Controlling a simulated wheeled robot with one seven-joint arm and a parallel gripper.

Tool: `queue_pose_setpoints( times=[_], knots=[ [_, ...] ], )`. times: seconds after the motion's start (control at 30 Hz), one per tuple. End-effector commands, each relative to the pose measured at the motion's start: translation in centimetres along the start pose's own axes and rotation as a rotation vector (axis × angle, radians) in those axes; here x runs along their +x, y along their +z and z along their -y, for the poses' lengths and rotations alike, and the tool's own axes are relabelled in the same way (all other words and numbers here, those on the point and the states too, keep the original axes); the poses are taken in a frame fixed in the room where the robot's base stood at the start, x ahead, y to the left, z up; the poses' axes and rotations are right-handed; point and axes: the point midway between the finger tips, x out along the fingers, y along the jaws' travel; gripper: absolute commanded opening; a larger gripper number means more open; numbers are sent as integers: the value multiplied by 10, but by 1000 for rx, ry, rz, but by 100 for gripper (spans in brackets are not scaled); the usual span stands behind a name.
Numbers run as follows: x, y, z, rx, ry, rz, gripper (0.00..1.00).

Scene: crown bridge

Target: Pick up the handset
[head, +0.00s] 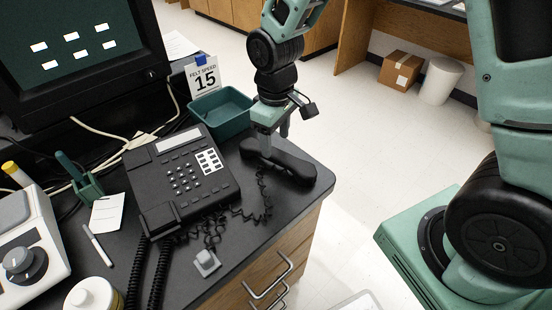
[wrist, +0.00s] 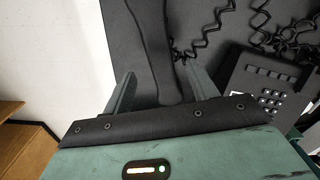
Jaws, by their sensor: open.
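The black handset (head: 280,161) lies on the dark desk top near its right corner, to the right of the black desk phone (head: 180,178), with a coiled cord between them. My gripper (head: 272,140) points down over the handset. In the wrist view, my gripper's open fingers (wrist: 160,90) stand one on each side of the handset (wrist: 152,45), with gaps between fingers and handset. The phone (wrist: 265,85) shows at the right there.
A monitor (head: 80,50) is at the back left. A small grey block (head: 206,262) lies near the front edge. The desk edge drops off just right of the handset.

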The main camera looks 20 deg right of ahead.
Motion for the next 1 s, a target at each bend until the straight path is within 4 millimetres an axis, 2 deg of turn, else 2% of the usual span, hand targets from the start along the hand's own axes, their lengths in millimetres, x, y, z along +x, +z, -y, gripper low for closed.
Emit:
queue_pose_setpoints(
  times=[0.13, 0.43, 0.73, 0.9, 0.93, 1.0],
  knots=[
    [11, 1, 0, -1, -1, 2, 58],
    [51, 3, 2, -1, 0, 3, 58],
    [54, 2, 1, 0, 1, 0, 58],
    [54, 2, 1, 0, 1, 0, 11],
    [54, 2, 1, 0, 1, 0, 4],
    [54, 2, 1, 0, 1, 0, 4]
  ],
)
